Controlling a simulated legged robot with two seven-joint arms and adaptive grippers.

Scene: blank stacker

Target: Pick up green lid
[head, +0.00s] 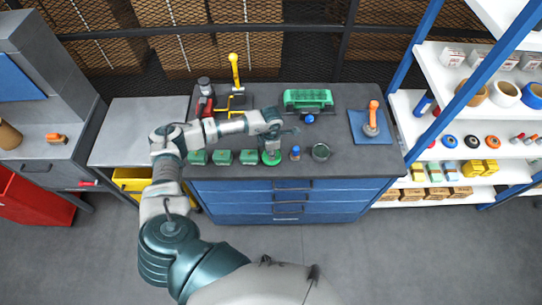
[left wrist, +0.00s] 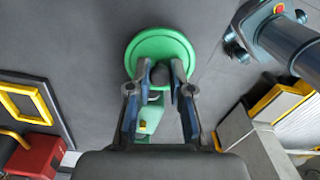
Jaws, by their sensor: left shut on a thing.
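The green lid (head: 271,158) is a round disc near the front edge of the dark workbench top. My left gripper (head: 272,146) is above it, with its fingers pointing down. In the left wrist view, the green lid (left wrist: 160,39) shows between and beyond the fingertips of my left gripper (left wrist: 160,75), which are shut on its dark middle part. Whether the lid touches the bench or hangs just above it, I cannot tell. My right gripper is not in view.
Several green boxes (head: 222,157) stand left of the lid. A small blue-and-orange item (head: 295,153) and a round dark container (head: 320,152) stand to its right. A green rack (head: 308,98) and a blue mat (head: 370,127) lie farther back.

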